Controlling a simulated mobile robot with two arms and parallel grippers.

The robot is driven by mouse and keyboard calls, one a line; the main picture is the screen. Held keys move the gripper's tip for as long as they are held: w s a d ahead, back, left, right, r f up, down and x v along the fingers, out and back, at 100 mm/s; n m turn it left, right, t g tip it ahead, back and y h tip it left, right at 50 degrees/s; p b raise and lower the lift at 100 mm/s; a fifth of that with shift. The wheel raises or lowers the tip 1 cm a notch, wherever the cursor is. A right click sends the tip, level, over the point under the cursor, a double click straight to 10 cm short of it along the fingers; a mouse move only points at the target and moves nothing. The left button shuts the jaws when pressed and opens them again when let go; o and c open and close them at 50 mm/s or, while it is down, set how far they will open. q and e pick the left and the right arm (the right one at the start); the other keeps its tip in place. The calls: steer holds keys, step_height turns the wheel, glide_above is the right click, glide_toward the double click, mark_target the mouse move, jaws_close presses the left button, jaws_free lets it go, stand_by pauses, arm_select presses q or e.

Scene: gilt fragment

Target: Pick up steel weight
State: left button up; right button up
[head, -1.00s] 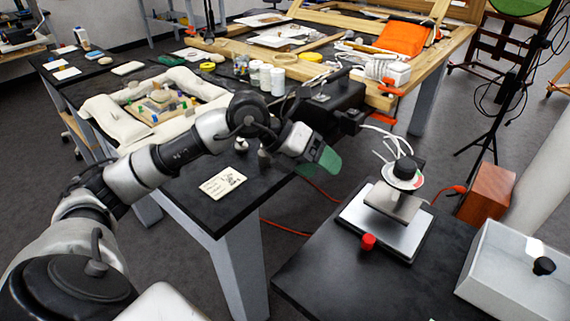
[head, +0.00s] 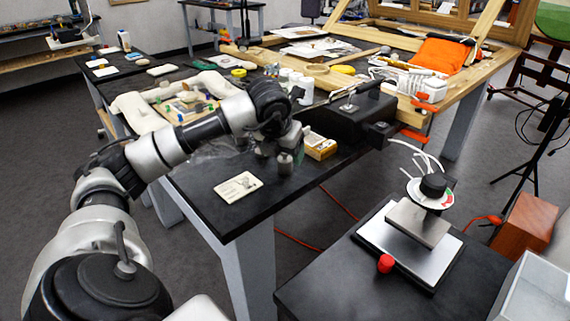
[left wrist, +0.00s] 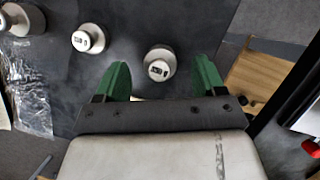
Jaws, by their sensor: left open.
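A steel weight (head: 285,163) with a knob stands upright near the edge of the black table. In the left wrist view this weight (left wrist: 160,63) appears between and just beyond the green fingertips. My left gripper (left wrist: 162,64) is open and empty, its fingers on either side of the weight in that picture; contact does not show. In the head view my left gripper (head: 290,139) hangs low over the weights and its fingers are partly hidden. A smaller weight (left wrist: 88,38) and another one (left wrist: 20,19) stand to the left in the wrist view. My right gripper is not in view.
A small wooden box (head: 320,146) stands just right of the weight. A black machine (head: 350,112) stands behind it. A printed card (head: 238,187) lies in front on the table. Clear plastic (left wrist: 30,95) lies left in the wrist view.

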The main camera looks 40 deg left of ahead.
mark_target(286, 157)
arm_select(q)
steer(key=x, duration=0.3)
steer(key=shift+w+f, duration=0.2)
steer(key=shift+f, duration=0.05)
steer(key=shift+c, duration=0.2)
steer(key=shift+r, duration=0.1)
steer(key=c, duration=1)
